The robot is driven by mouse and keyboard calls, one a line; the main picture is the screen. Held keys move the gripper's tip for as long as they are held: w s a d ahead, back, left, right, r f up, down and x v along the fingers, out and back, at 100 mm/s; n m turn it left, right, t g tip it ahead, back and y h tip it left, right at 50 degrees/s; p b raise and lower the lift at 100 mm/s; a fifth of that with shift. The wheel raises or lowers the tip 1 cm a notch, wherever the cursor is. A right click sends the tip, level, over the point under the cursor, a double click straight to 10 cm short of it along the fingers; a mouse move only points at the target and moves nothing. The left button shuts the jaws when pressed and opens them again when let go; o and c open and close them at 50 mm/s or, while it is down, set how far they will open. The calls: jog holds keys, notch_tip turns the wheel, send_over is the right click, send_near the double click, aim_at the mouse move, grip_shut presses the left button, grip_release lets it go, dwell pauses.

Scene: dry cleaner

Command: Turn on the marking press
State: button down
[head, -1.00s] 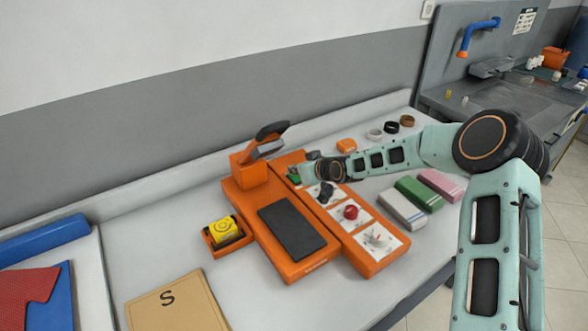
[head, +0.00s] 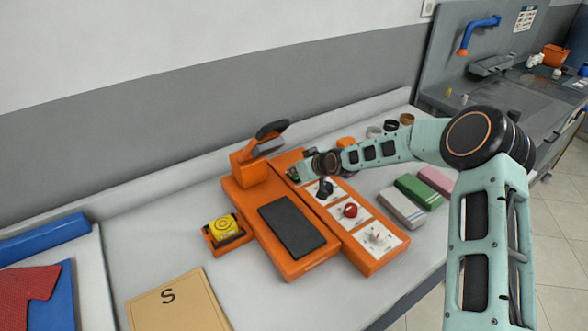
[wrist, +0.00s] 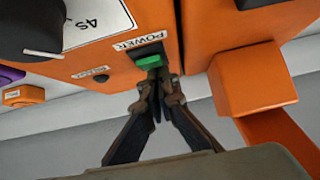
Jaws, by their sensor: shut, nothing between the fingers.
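The orange marking press (head: 243,207) sits on the counter, with a dark flat pad (head: 292,228) and a raised black-handled lever (head: 270,131). Its control strip at right carries a black knob (head: 325,188), a red button (head: 350,210) and a further control (head: 376,237) on white plates. In the wrist view, a green switch (wrist: 149,61) sits in a black frame beside a POWER label (wrist: 137,41). My gripper (wrist: 156,86) is shut and empty, its fingertips right at the green switch's near edge. I cannot tell whether they touch it. The switch's on or off state is unclear.
A yellow round-marked block in an orange holder (head: 211,243) stands left of the press. A tan S-marked board (head: 180,305) lies in front. White and green blocks (head: 416,192) stand right, and small rings (head: 391,125) stand behind. The wall is close behind.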

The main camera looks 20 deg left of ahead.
jog(key=shift+s, duration=0.1)
jog(key=shift+s+d+f, duration=0.1)
jog(key=shift+s+d, duration=0.4)
jog(key=shift+d, duration=0.1)
